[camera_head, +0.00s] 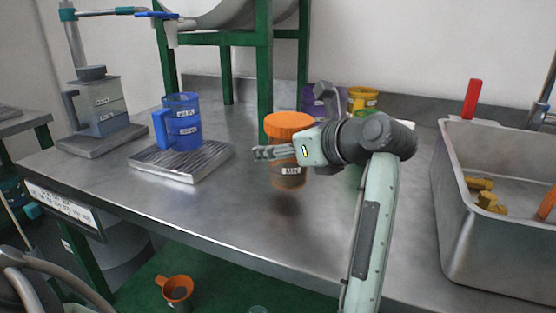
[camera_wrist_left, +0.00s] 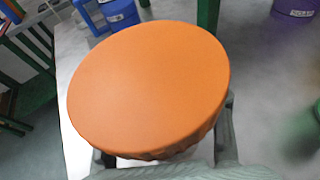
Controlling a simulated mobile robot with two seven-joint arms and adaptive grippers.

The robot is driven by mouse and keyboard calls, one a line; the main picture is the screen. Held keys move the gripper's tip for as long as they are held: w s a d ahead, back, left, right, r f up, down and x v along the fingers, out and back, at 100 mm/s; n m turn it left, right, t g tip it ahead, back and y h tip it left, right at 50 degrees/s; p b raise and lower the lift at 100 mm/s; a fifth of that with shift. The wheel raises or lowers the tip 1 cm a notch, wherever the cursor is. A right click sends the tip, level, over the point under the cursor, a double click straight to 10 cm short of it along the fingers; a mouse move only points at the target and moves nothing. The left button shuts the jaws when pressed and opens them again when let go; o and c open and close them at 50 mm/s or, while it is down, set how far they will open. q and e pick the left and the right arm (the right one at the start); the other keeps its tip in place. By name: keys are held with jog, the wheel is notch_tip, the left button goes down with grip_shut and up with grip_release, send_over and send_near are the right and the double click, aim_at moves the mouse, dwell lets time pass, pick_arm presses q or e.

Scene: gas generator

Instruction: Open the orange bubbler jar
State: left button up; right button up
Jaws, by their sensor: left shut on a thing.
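The orange bubbler jar (camera_head: 288,174) is upright near the middle of the bench, with its orange lid (camera_head: 289,125) on top and a label on its side. My left gripper (camera_head: 276,153) comes from the right and is shut on the jar just below the lid. A dark shadow shows under the jar; I cannot tell whether its base touches the bench. In the left wrist view the lid (camera_wrist_left: 150,85) fills the middle and hides most of the fingers and the jar body. My right gripper is not in view.
A blue jug (camera_head: 183,122) stands on a ribbed metal tray (camera_head: 170,170) to the left. Purple (camera_head: 312,104) and yellow (camera_head: 363,99) containers are behind the arm. A sink (camera_head: 490,245) with yellow pieces is at the right. The bench front is clear.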

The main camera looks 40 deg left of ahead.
aim_at(276, 114)
pick_arm(q)
notch_tip(276, 114, up, 7)
jog(key=shift+r, duration=0.15)
jog(key=shift+c, duration=0.3)
jog(key=o, duration=0.7)
grip_shut()
